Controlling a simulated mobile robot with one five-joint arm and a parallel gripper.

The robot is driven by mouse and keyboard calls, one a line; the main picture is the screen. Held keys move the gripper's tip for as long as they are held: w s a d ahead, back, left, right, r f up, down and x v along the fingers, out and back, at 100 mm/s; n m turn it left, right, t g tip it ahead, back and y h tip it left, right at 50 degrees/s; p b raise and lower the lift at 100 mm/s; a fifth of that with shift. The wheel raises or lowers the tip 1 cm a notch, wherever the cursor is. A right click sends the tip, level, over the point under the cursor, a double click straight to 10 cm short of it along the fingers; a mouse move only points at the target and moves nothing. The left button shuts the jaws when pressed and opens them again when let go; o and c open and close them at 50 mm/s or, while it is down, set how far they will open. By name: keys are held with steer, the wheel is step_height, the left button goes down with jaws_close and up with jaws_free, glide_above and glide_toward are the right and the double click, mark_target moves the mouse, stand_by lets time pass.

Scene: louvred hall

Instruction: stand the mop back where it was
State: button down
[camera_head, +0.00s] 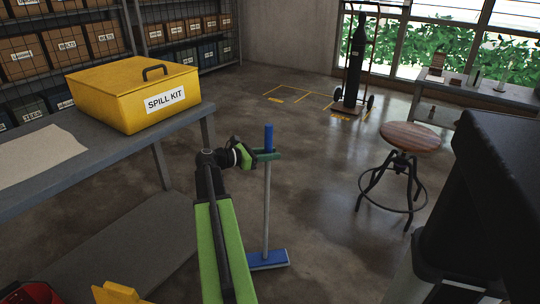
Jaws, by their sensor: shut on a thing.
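The mop (266,210) stands upright just right of the grey workbench, with a blue grip at its top and a flat blue head (267,260) at floor level. My gripper (268,154) is shut on the mop's pole, just under the blue grip. My green arm reaches forward from the bottom of the picture to it. I cannot tell whether the head touches the floor. Yellow floor markings (290,94) outline a spot at the back of the hall, left of a hand truck.
A yellow spill kit (133,92) sits on the workbench (105,152) at left. A round wooden stool (411,137) stands at right. A hand truck with a dark cylinder (353,70) is at the back. A dark bulky object (495,200) fills the right foreground. The middle floor is clear.

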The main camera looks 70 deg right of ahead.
steer(key=shift+f, duration=0.45)
steer(key=shift+f+b, duration=0.35)
steer(key=shift+b, duration=0.15)
steer(key=c, duration=1.1)
jaws_free()
steer(key=shift+o, duration=0.2)
steer(key=p+v, duration=0.3)
steer(key=v, duration=1.4)
steer(key=shift+a+r, duration=0.15)
steer(key=shift+w, duration=0.1)
